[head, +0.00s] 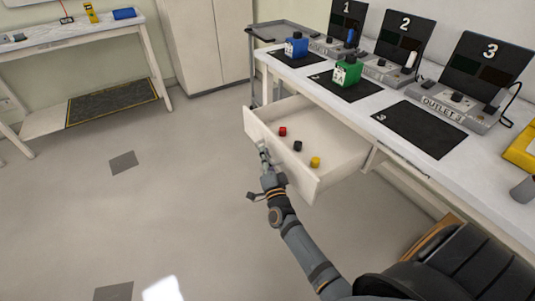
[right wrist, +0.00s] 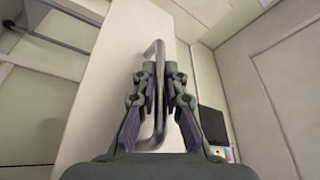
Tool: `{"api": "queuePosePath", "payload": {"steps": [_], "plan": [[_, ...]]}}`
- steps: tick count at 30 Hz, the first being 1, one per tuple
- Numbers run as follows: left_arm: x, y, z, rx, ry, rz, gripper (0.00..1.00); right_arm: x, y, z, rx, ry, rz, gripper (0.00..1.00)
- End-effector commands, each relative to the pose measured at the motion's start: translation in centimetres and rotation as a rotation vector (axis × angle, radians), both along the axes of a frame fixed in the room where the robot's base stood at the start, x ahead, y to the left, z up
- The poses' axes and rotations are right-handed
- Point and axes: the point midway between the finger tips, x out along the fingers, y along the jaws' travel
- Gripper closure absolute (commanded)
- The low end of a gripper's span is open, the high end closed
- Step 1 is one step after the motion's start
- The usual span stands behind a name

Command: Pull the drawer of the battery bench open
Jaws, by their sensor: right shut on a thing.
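The drawer (head: 312,193) of the battery bench (head: 345,105) stands well out from under the bench top in the head view. Inside it lie a red cap (head: 282,131), a black cap (head: 297,146) and a yellow cap (head: 315,162). My right gripper (head: 265,155) is at the drawer's front face. In the right wrist view the metal bar handle (right wrist: 158,60) runs between the fingers of my right gripper (right wrist: 160,75), which are shut on it. The drawer front (right wrist: 105,95) fills much of that view. My left gripper is not in view.
On the bench stand a blue battery (head: 297,46), a green battery (head: 347,72), black mats (head: 420,128) and numbered outlet stations (head: 460,97). The floor left of the drawer is clear. Another table (head: 65,40) stands far left.

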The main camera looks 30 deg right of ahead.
Motion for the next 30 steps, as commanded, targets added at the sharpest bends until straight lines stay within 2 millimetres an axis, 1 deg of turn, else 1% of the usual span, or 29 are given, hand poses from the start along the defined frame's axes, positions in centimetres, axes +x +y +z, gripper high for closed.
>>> {"api": "queuePosePath", "payload": {"steps": [8,9,11,19,21,23,26,30], "plan": [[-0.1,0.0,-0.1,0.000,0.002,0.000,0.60,-0.1,0.0,-0.2,0.001,0.004,0.000,1.00],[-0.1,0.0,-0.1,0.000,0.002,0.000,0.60,-0.1,0.0,-0.2,0.001,0.004,0.000,0.88],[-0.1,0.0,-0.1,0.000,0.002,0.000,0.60,-0.1,0.0,-0.2,0.001,0.004,0.000,0.80],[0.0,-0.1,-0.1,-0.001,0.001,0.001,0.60,0.0,0.0,-0.1,0.000,0.001,0.000,0.80],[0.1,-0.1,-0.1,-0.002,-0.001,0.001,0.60,-0.3,0.1,-0.2,0.001,0.002,0.000,0.80],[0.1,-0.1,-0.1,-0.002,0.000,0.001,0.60,-0.9,0.2,-0.4,0.002,0.003,0.000,0.80],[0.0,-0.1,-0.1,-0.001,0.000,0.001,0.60,-2.8,0.6,-0.8,0.001,0.005,-0.001,0.80],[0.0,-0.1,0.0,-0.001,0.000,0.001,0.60,-6.2,1.5,-1.6,0.001,0.006,-0.002,0.80]]}}
